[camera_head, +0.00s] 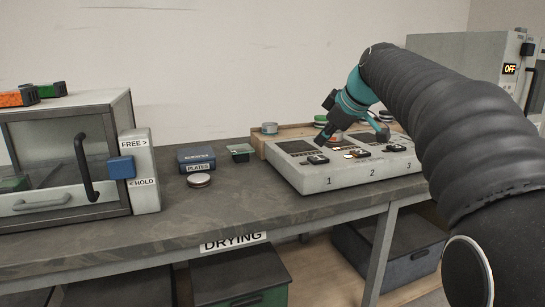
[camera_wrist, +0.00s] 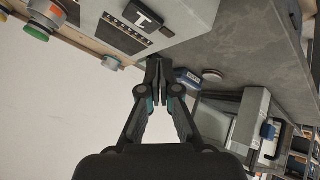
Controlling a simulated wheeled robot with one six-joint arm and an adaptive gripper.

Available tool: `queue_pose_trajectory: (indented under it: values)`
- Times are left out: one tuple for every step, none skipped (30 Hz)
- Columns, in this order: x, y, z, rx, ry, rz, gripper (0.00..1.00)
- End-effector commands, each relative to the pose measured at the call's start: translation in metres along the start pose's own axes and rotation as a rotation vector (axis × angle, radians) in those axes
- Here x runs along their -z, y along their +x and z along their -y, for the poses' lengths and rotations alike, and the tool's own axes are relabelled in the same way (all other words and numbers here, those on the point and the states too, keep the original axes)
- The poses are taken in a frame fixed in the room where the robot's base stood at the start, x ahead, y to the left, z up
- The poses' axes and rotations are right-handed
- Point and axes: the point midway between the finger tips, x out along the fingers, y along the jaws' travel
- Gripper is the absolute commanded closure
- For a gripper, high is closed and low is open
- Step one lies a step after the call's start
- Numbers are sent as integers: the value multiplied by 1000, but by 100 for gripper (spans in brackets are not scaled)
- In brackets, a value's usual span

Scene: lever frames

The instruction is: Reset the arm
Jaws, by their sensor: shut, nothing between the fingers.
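My arm (camera_head: 455,130) reaches in from the right in the head view, a thick dark sleeve bent over, with a teal wrist (camera_head: 350,101). My gripper (camera_head: 320,142) points down and to the left, in front of or above the panel with numbers 1, 2 and 3 (camera_head: 330,177); I cannot tell whether it touches. In the wrist view my gripper (camera_wrist: 158,62) has its fingertips together with nothing between them. The panel's edge (camera_wrist: 160,40) shows just beyond the tips there.
A glass-fronted cabinet (camera_head: 60,195) with a blue slider (camera_head: 121,167) by FREE and HOLD labels stands left. A blue PLATES box (camera_head: 197,158) and a round tin (camera_head: 199,181) sit mid-bench. The bench front (camera_head: 240,225) is clear. A grey unit reading OFF (camera_head: 509,69) stands right.

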Motion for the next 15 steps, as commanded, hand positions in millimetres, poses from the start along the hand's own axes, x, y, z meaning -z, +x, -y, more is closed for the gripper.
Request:
queue_pose_trajectory:
  values:
    - [-8, -8, 21, -1, 58, 22, 100]
    - [-14, -11, 32, -2, 97, 35, 100]
    - [-22, -15, 47, -3, 146, 54, 100]
    - [-28, -18, 58, -6, 183, 66, 100]
    - [-34, -20, 70, -9, 219, 80, 100]
    - [-43, -23, 85, -13, 268, 97, 100]
    - [-51, -25, 97, -17, 304, 110, 100]
    - [-58, -27, 109, -22, 340, 122, 100]
    - [-68, -29, 125, -27, 386, 139, 100]
    - [-76, -30, 137, -33, 420, 152, 100]
    - [-84, -32, 148, -40, 455, 163, 100]
    - [-96, -33, 165, -48, 500, 179, 100]
    - [-104, -34, 177, -55, 535, 190, 100]
    - [-114, -35, 189, -63, 567, 201, 100]
    - [-126, -35, 205, -74, 612, 214, 100]
